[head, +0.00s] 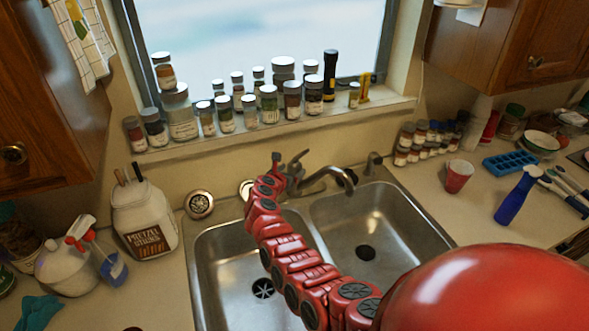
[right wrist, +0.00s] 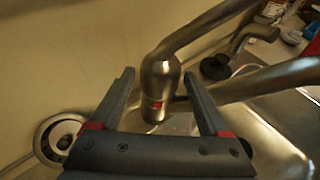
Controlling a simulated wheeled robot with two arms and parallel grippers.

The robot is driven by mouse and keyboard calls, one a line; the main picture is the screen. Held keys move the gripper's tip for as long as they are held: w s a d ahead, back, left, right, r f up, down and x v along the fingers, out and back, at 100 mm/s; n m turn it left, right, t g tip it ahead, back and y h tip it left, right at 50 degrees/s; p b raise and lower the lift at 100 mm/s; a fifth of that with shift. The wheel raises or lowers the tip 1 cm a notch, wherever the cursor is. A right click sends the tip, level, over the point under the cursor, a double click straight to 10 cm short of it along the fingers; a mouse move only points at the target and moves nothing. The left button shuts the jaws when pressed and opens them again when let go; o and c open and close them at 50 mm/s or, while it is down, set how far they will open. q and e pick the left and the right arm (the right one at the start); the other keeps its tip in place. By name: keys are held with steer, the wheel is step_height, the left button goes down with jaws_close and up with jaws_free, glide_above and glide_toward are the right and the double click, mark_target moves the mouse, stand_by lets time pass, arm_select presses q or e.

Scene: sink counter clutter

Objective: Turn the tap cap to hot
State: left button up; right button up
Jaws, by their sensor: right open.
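The metal tap stands behind the double sink, and its spout (head: 325,178) curves to the right in the head view. In the right wrist view the rounded tap cap (right wrist: 160,76) has a small red mark on its front, and its lever (right wrist: 210,25) points up and to the right. My right gripper (right wrist: 159,77) is open, with one finger on each side of the cap; I cannot tell whether either touches it. In the head view my right gripper (head: 277,165) is at the tap, partly hidden by my arm. My left gripper is not in view.
The sink (head: 378,218) has two empty basins. Several jars (head: 268,104) line the window sill. A pretzel tub (head: 145,220) stands left of the sink; a red cup (head: 457,176) and blue bottle (head: 516,197) stand on the right counter. A round drain strainer (head: 199,204) is behind the left basin.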

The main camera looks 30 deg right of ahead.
mark_target(291, 170)
steer(key=shift+w+d+f, duration=0.35)
steer(key=shift+b+x, duration=0.6)
steer(key=shift+x, duration=0.4)
steer(key=shift+d+r, duration=0.1)
steer(key=shift+c, duration=0.3)
steer(key=c, duration=1)
steer(key=b, duration=0.2)
steer(key=shift+m+g+h+b, duration=0.3)
steer(key=shift+m+g, duration=0.1)
steer(key=shift+m+g+b, duration=0.3)
steer(key=shift+b, duration=0.15)
